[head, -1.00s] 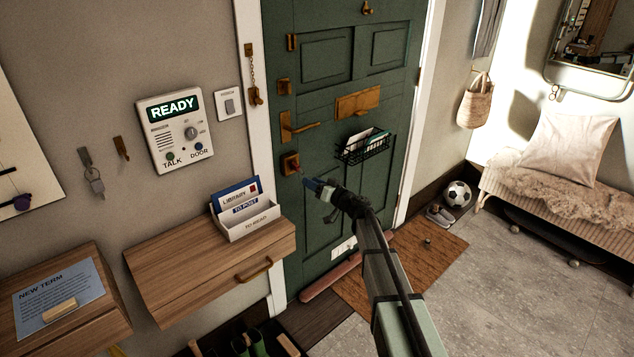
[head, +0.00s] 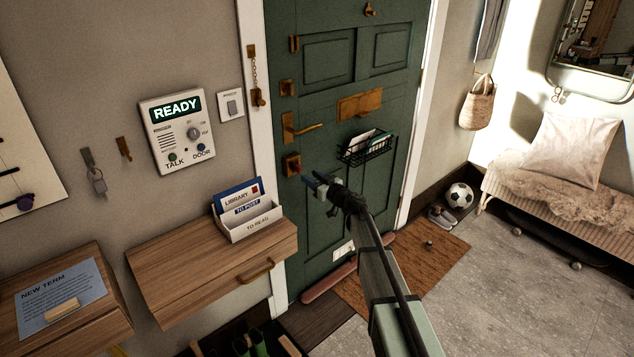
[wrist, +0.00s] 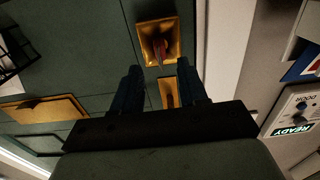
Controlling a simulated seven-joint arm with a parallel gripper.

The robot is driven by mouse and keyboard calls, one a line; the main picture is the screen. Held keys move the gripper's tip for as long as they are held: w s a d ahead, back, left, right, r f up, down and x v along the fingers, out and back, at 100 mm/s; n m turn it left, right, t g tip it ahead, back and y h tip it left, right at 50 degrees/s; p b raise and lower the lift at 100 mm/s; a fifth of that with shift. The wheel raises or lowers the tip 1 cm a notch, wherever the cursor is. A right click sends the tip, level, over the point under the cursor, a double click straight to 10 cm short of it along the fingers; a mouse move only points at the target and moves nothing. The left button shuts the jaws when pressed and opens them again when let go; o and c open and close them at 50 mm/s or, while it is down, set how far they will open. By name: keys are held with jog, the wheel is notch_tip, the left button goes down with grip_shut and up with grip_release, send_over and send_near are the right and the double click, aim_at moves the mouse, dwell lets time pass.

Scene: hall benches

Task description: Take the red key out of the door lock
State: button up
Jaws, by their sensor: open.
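The door lock (head: 291,165) is a square brass plate low on the green door (head: 350,85), below the lever handle. The red key (head: 299,168) sticks out of it. In the wrist view the lock (wrist: 172,27) is at top centre, with the key (wrist: 160,48) in its middle, seen nearly end-on. My gripper (head: 313,179) is just right of and below the key in the head view. In the wrist view its two blue fingers (wrist: 160,68) are apart and empty. The key shows just beyond the gap between the tips, seemingly untouched.
The brass lever handle (head: 302,127) is just above the lock. A wire basket (head: 362,152) with papers hangs on the door to the right. A wooden drawer shelf (head: 205,262) with a letter holder (head: 250,226) projects at the left. A doormat (head: 430,262) lies below.

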aim_at(301, 170)
jog(key=shift+x, duration=3.45)
jog(key=shift+c, duration=0.4)
grip_shut()
jog(key=shift+s, duration=0.15)
jog(key=shift+v, duration=2.9)
